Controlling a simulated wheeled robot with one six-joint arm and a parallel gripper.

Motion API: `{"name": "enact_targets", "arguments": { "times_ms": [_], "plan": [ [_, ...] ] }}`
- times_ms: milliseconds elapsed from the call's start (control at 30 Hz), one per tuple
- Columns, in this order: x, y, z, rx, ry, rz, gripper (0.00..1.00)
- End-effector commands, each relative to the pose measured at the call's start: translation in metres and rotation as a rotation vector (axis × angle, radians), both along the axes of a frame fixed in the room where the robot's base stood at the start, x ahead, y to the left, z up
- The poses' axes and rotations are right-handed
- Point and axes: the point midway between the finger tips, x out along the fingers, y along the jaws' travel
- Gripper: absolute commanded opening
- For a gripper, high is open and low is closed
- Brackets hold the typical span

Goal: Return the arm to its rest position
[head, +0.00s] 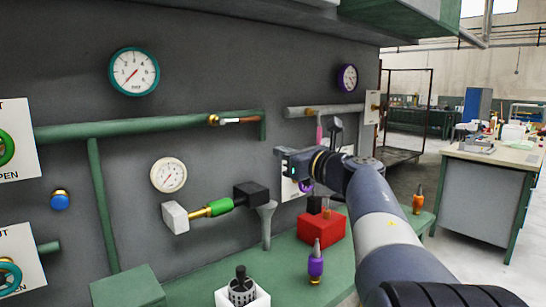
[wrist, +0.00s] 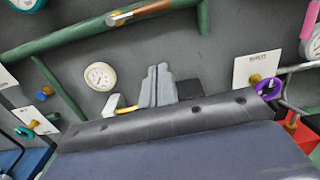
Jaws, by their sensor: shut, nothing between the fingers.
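My gripper (wrist: 157,82) shows in the wrist view with its two grey fingers together and nothing between them. The wall with a white gauge and pipes lies behind the fingers in that view. In the head view my arm reaches from the lower right toward the panel, bent at the wrist. Its end is in front of the panel, right of the black block (head: 251,194) and above the red box (head: 321,229). The fingertips are hard to make out there.
The grey panel carries a teal-rimmed gauge (head: 134,72), a white gauge (head: 168,175), a purple-rimmed gauge (head: 347,78) and green pipes (head: 150,128). On the green bench stand a purple bottle (head: 316,265), an orange bottle (head: 418,201) and a white holder (head: 242,293). Open floor lies right.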

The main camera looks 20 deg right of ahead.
Motion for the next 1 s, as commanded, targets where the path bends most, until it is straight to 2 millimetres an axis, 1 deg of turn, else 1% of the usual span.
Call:
{"name": "enact_targets", "arguments": {
  "times_ms": [233,367,467,733,800,1000],
  "plan": [
    [0.003,0.001,0.0,0.0,0.0,0.001,0.0],
    [0.016,0.005,0.001,0.0,0.001,0.003,0.0],
    [0.032,0.011,0.002,0.0,0.002,0.004,0.0],
    [0.084,0.028,0.005,0.0,0.001,0.003,0.0],
    [0.081,0.029,0.009,0.075,0.025,0.005,0.0],
    [0.081,0.036,0.008,0.27,0.086,0.01,0.0]
  ]
}}
